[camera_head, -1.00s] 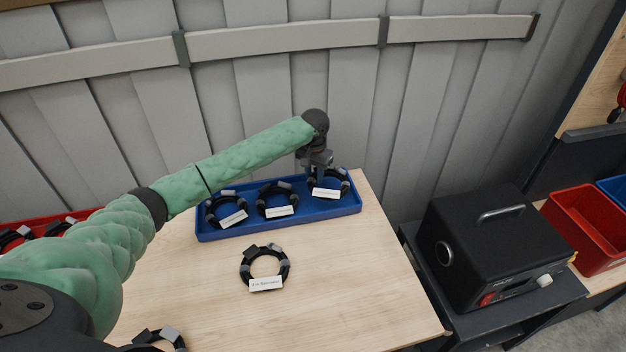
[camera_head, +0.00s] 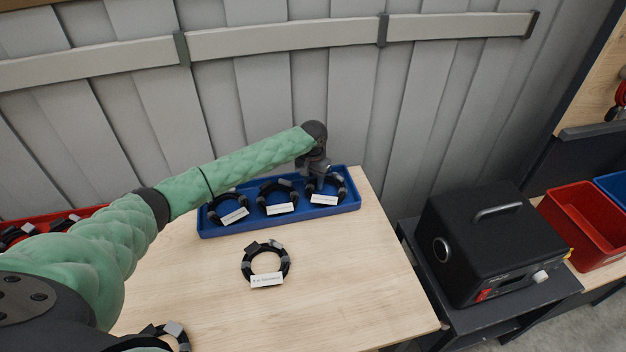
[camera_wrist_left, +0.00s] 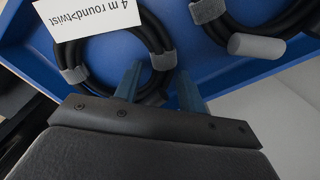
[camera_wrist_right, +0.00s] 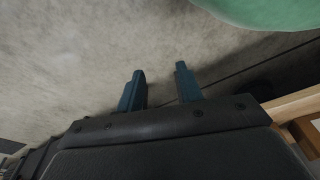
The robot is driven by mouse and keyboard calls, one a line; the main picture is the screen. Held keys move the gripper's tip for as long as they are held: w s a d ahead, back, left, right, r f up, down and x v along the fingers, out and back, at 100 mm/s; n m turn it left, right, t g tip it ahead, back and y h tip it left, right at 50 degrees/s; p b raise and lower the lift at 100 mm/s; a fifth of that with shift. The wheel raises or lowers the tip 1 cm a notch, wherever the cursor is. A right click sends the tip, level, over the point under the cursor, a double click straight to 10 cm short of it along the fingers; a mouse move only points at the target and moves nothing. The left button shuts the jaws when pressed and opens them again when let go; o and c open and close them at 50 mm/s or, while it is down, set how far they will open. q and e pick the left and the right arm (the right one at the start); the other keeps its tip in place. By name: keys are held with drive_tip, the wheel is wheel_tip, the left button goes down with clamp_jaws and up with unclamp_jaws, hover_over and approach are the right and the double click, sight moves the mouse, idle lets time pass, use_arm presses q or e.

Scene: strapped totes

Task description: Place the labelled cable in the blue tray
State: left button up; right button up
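The blue tray (camera_head: 222,231) lies at the table's back edge and holds three black cable rings with white labels: left (camera_head: 228,207), middle (camera_head: 277,197) and right (camera_head: 326,187). My left gripper (camera_wrist_left: 160,90) is over the right ring. Its fingers are apart, with part of that ring (camera_wrist_left: 72,58) under and between them. The label (camera_wrist_left: 103,22) reads "4 m round>twist" upside down in the left wrist view. Another labelled cable ring (camera_head: 266,262) lies on the table before the tray; its print is too small to read. My right gripper (camera_wrist_right: 160,88) is open and empty.
A red tray (camera_head: 88,212) with cables is at the left, partly behind my left arm. Another cable (camera_head: 172,333) lies at the front edge. A black box with a handle (camera_head: 490,245) stands right of the table. The table's right part is clear.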

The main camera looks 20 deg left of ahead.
use_arm(q)
drive_tip(key=shift+o, duration=0.6)
use_arm(e)
drive_tip(key=shift+d, duration=0.1)
use_arm(q)
drive_tip(key=shift+r, duration=0.6)
wheel_tip(320, 180, up, 11)
drive_tip(key=b, duration=0.3)
use_arm(e)
wheel_tip(320, 180, up, 7)
drive_tip(key=w+a, duration=0.2)
drive_tip(key=a, duration=0.1)
drive_tip(key=shift+w+g, duration=0.3)
drive_tip(key=shift+w, duration=0.05)
drive_tip(key=shift+r, duration=0.1)
